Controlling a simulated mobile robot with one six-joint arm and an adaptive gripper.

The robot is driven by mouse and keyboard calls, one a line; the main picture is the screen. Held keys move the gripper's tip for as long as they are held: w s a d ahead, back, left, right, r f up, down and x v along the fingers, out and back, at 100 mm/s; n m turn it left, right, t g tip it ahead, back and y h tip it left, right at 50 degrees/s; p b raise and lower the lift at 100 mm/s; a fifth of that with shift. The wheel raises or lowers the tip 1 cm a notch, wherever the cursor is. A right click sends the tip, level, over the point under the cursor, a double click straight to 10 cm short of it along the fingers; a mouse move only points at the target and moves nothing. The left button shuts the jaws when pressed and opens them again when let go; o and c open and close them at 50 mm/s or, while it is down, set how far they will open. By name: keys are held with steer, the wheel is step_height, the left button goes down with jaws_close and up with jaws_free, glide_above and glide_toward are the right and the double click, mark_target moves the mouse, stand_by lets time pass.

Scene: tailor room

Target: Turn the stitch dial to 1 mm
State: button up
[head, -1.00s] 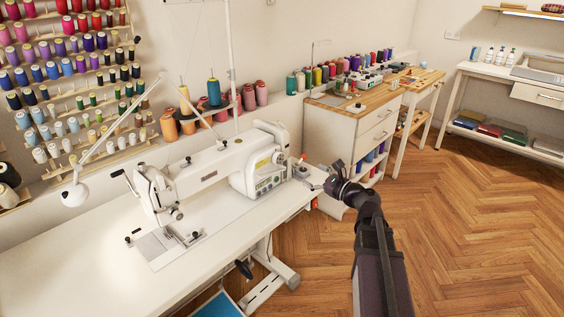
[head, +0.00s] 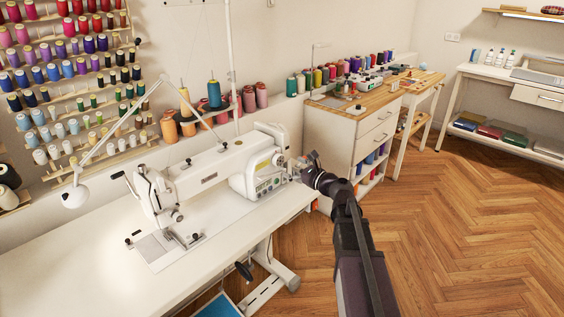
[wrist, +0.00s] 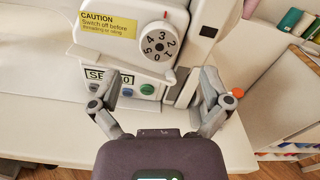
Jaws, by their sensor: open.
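The white sewing machine (head: 210,170) stands on the white table at the left of the head view. A red mark sits above the dial, nearest the 2 and 3 side. My gripper (wrist: 161,84) is open and empty, with its fingers spread below the dial to left and right, apart from it. In the head view my gripper (head: 308,163) is beside the machine's right end, and the dial's numbers are too small to read.
Below the dial are a small display (wrist: 108,77) and coloured buttons (wrist: 147,89). A yellow caution label (wrist: 108,25) is left of the dial. The white table (head: 110,260) is mostly clear in front. Thread cones line the wall, and a wooden-topped cabinet (head: 335,135) stands behind.

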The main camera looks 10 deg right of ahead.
mark_target(281, 160)
steer(key=shift+x, duration=2.6)
steer(key=shift+c, duration=0.3)
steer(key=c, duration=1.1)
steer(key=shift+d, duration=0.1)
